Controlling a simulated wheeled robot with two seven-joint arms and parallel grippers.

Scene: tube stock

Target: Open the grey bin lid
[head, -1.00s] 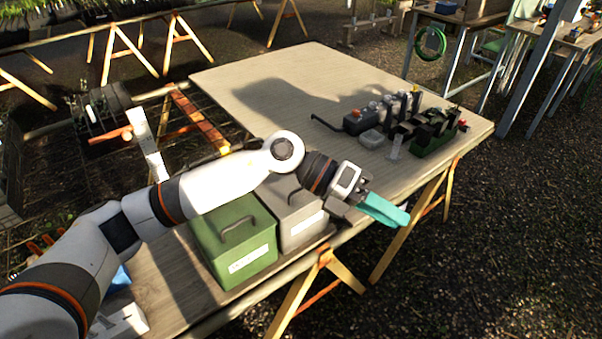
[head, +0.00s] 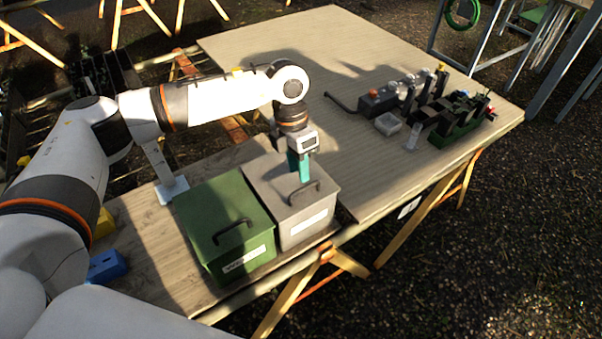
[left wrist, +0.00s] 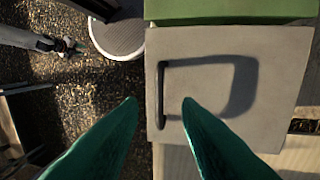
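The grey bin (head: 287,213) stands on the table with its lid (head: 268,182) shut. Its dark bar handle (head: 318,196) stands up from the lid top; it also shows in the left wrist view (left wrist: 161,90). My left gripper (head: 303,180) points down over the lid, close to the handle. In the left wrist view its teal fingers (left wrist: 159,100) are apart with nothing between them, and the handle bar appears ahead, between the fingertips in the picture. Contact with the handle cannot be told.
A green lidded bin (head: 222,222) stands close beside the grey bin on the left. A dark rack with a green base (head: 455,132) and a small clear box (head: 388,123) are at the right. Blue (head: 106,266) and yellow (head: 104,222) blocks lie at the left. The table's middle is clear.

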